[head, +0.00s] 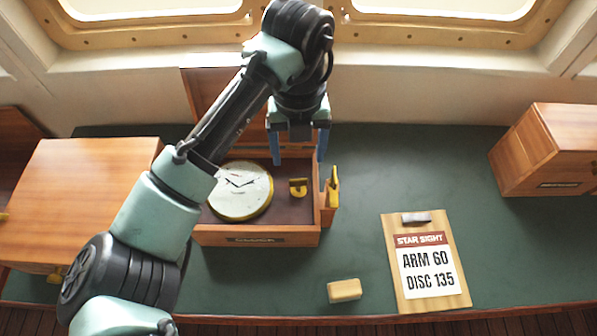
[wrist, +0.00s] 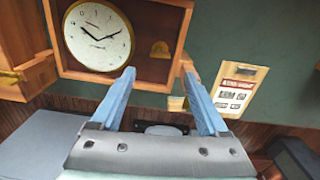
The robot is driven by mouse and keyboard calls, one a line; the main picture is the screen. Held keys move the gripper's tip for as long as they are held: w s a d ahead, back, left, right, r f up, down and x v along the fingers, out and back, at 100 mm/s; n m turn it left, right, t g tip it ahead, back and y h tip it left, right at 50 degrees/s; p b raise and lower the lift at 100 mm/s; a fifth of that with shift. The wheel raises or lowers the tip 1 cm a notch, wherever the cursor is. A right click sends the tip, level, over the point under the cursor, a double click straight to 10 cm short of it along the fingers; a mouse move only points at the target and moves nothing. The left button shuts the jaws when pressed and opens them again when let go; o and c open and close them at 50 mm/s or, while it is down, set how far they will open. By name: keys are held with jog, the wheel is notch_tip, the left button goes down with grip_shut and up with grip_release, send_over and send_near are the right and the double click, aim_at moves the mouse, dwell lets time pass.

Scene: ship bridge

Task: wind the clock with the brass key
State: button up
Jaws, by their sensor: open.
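The clock (head: 240,190) is a round white dial with a brass rim, lying face up in the left of an open wooden box (head: 255,236). The dial (wrist: 98,36) and its hands also show in the wrist view. A slim brass piece (head: 334,180), which looks like the key, stands upright in a small wooden holder at the box's right side. A squat brass fitting (head: 298,188) sits inside the box, right of the dial; its exact nature is unclear. My gripper (head: 299,156) is open and empty above the back right of the box. Its two blue fingers (wrist: 158,72) point toward the box.
A clipboard (head: 450,292) reading "STAR SIGHT, ARM 60, DISC 135" lies at the front right. A small tan block (head: 344,290) lies left of it. Wooden cabinets stand left (head: 85,200) and right (head: 550,150). The green tabletop (head: 415,170) right of the box is clear.

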aim_at(298, 185)
notch_tip(298, 185, down, 9)
jog(key=shift+r+p, duration=0.1)
jog(key=shift+p, duration=0.65)
grip_shut()
